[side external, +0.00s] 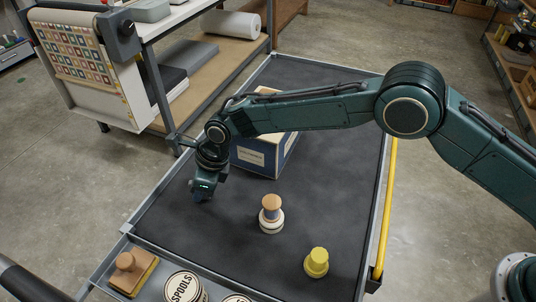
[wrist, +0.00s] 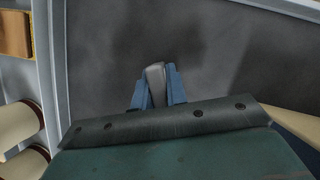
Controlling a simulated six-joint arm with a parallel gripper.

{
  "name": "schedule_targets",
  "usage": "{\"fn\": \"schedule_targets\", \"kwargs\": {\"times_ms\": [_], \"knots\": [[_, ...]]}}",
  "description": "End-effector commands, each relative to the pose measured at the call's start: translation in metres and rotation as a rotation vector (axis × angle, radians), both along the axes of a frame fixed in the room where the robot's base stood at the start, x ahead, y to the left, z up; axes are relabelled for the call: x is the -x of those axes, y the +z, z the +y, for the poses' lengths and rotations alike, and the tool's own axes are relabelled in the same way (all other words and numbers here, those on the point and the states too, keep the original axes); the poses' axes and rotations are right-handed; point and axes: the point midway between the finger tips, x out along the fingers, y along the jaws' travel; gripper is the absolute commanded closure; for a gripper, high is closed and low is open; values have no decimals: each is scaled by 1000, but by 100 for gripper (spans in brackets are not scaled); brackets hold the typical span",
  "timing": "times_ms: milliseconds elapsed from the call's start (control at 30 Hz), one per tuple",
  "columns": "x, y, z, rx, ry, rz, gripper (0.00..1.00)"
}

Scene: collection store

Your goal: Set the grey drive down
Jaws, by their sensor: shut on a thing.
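My gripper (side external: 198,196) is low over the left part of the dark cart top (side external: 222,258), left of the blue box. In the wrist view its two blue fingers (wrist: 157,90) are shut on the grey drive (wrist: 155,82), a small grey piece with a rounded end that shows between them. The dark mat fills the view behind it. The drive is hardly visible in the side view. I cannot tell whether it touches the mat.
A blue box (side external: 262,152) stands behind the gripper. A wooden spool on a white base (side external: 270,222) and a yellow knob-like piece (side external: 316,262) stand to the right. The mat between is clear.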

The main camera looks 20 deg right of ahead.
Motion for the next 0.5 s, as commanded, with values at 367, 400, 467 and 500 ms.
{"fn": "schedule_targets", "kwargs": {"times_ms": [367, 400, 467, 500], "knots": [[0, -2, 0, -1, 0, 0, 80], [0, -2, 0, -1, 0, 0, 72], [0, -2, 0, -1, 0, 0, 64], [0, -2, 0, -1, 0, 0, 64]]}}
